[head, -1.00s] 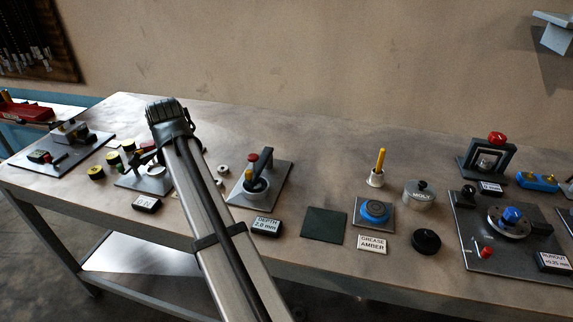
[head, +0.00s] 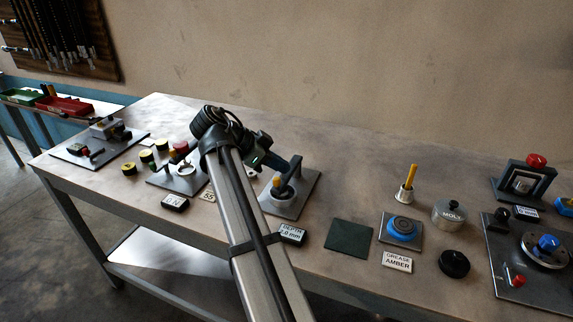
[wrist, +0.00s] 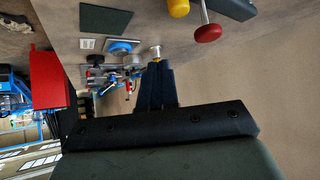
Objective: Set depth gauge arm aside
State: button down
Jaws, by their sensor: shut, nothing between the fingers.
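The depth gauge arm (head: 294,168) is a dark blue bar standing over a grey plate (head: 306,192) in the head view. A yellow part (head: 277,181) stands beside it, above a dark ring. My gripper (head: 268,159) is close to the arm's upper left; I cannot tell from the head view whether they touch. In the wrist view my gripper's dark fingers (wrist: 156,78) are together with nothing held. A red knob on a grey stem (wrist: 207,33) and a yellow knob (wrist: 178,8) show above and right of the fingers, apart from them. My forearm hides part of the station.
The DEPTH label (head: 292,233) lies in front of the plate. A dark green mat (head: 349,238), the blue grease pad (head: 403,230) and the MOLY tin (head: 448,215) stand to the right. Another fixture plate (head: 165,180) is at the left. The table's back middle is clear.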

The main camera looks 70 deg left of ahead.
jog(key=w+r+x, duration=0.1)
jog(key=r+x, duration=0.1)
jog(key=x, duration=0.9)
jog(key=shift+w, duration=0.35)
jog(key=shift+s, duration=0.1)
dwell(1.2)
